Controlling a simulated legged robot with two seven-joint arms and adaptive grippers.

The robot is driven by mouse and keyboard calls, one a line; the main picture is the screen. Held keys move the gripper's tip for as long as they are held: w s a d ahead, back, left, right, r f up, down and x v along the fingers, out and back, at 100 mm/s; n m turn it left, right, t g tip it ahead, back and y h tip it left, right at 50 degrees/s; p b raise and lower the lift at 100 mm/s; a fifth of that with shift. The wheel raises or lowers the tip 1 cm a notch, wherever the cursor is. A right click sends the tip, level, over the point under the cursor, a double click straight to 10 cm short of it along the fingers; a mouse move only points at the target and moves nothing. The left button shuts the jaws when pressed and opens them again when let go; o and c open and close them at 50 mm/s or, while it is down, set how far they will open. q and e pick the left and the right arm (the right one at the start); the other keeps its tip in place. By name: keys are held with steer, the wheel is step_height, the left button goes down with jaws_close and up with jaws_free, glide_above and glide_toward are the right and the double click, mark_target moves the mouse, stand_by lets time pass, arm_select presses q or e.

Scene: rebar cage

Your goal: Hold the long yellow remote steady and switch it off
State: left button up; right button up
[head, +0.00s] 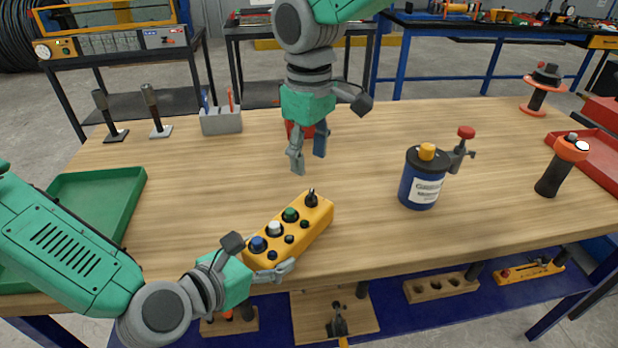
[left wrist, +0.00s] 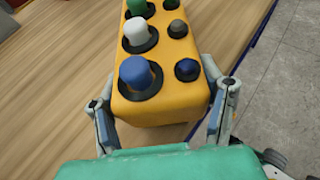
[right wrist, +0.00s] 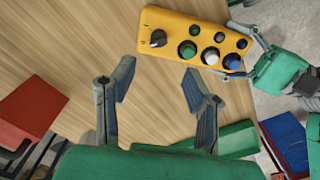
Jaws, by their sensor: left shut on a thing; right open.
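The long yellow remote (head: 291,233) lies on the wooden table near its front edge. It carries blue, white and green buttons, several small dark buttons and a black rotary switch (head: 311,198) at its far end. My left gripper (head: 270,266) is shut on the remote's near end; the left wrist view shows its fingers on both sides of the yellow body (left wrist: 160,100). My right gripper (head: 307,160) is open and empty above the table, beyond the switch end. In the right wrist view the switch (right wrist: 158,38) shows ahead of the open fingers (right wrist: 157,92), apart from them.
A blue canister (head: 422,180) with a yellow cap stands right of the remote. A green tray (head: 95,200) lies at the left, a red tray (head: 590,150) at the right. A grey holder (head: 221,121) stands at the back. The table around the remote is clear.

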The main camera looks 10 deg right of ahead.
arm_select(q)
steer(key=shift+f, duration=0.2)
arm_select(e)
steer(key=shift+r, duration=1.4)
arm_select(q)
steer(key=o, duration=1.6)
steer(key=shift+r, duration=0.1)
arm_select(e)
steer(key=shift+w+f, duration=0.1)
arm_select(q)
steer(key=shift+o, duration=0.2)
steer(key=shift+a, duration=0.1)
